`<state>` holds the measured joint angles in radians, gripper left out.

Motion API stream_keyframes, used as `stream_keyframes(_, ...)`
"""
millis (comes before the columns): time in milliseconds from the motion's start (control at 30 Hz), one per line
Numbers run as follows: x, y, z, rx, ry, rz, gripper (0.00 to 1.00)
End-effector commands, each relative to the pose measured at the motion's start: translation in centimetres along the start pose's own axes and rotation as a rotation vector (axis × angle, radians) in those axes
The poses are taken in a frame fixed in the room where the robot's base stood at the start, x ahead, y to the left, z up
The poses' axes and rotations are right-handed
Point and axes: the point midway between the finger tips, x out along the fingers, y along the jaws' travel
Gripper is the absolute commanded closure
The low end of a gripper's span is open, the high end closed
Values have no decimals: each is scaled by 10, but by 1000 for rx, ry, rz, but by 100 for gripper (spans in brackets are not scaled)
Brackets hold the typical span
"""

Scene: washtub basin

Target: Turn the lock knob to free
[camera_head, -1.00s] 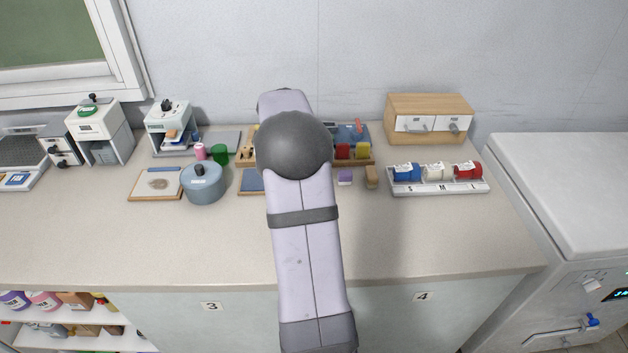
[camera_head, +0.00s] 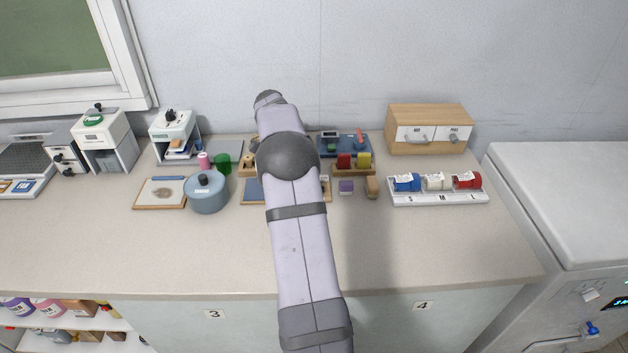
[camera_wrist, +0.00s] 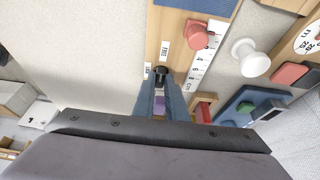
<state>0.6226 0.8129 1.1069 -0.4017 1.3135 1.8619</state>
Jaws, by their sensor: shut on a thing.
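In the wrist view the dark lock knob (camera_wrist: 160,71) sits on a light wooden board (camera_wrist: 180,28). A FREE label (camera_wrist: 165,47) is printed just beyond it, and a second small label (camera_wrist: 147,70), too small to read surely, is to its left. My gripper (camera_wrist: 160,82) has its two blue fingers shut on the knob, one on each side. The fingertips cover part of the knob, so I cannot tell which label it points to. In the head view my arm hides the gripper and the knob.
In the head view a lidded blue pot (camera_head: 206,192) stands left of my arm; the front counter is clear.

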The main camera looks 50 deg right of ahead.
Motion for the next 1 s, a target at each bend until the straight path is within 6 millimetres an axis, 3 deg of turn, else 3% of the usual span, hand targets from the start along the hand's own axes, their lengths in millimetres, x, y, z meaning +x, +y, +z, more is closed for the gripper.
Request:
stream_keyframes(400,0,0,1,10,-4,4,100)
stream_keyframes(433,0,0,1,10,-4,4,86)
stream_keyframes(500,0,0,1,10,-4,4,70)
stream_keyframes(833,-1,0,0,8,-2,2,70)
stream_keyframes(1000,-12,-1,1,9,-2,-1,70)
